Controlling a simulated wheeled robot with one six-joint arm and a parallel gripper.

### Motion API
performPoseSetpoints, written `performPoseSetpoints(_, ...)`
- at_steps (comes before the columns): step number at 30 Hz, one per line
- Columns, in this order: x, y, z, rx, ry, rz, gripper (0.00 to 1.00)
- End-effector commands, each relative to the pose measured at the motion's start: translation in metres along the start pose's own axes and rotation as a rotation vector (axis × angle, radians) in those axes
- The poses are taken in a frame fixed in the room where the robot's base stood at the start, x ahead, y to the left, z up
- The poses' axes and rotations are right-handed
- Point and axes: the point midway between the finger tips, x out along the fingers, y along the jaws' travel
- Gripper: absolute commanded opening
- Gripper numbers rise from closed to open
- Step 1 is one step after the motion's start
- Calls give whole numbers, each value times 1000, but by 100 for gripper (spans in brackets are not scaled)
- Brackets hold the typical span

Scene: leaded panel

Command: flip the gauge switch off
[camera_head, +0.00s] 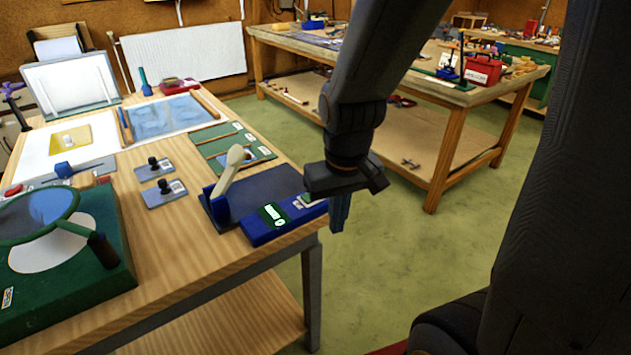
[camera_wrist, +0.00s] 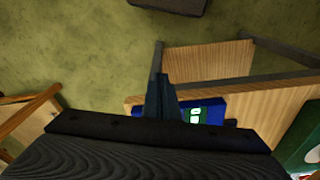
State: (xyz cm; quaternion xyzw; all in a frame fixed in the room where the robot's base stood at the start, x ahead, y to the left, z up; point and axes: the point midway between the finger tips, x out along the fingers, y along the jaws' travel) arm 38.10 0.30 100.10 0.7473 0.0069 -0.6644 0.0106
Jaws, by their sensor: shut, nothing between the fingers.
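A blue box (camera_head: 262,233) sits at the right edge of the near workbench, with a green panel and white display (camera_head: 273,215) on top. A small pale-and-green part (camera_head: 308,200) is at its right end; I cannot tell if it is the gauge switch or how it is set. In the wrist view the blue box (camera_wrist: 214,107) is partly hidden behind my gripper. My gripper (camera_head: 340,215) points down just right of the box, past the bench edge. Its fingers are shut and empty; they also show in the wrist view (camera_wrist: 163,97). I cannot see them touching the box.
A dark blue board (camera_head: 262,190) with a pale upright lever (camera_head: 230,172) adjoins the box. Two small plates with black knobs (camera_head: 165,190) lie to the left. A green stand with a round pane (camera_head: 90,275) fills the front left. Green floor (camera_head: 400,270) is clear right of the bench.

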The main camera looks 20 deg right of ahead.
Motion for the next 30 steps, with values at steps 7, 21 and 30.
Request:
performPoseSetpoints(7,-47,-13,-96,-178,-42,68,0)
performPoseSetpoints(21,-101,-22,-164,-300,-88,167,0)
performPoseSetpoints(30,-96,-21,-163,-299,-89,166,0)
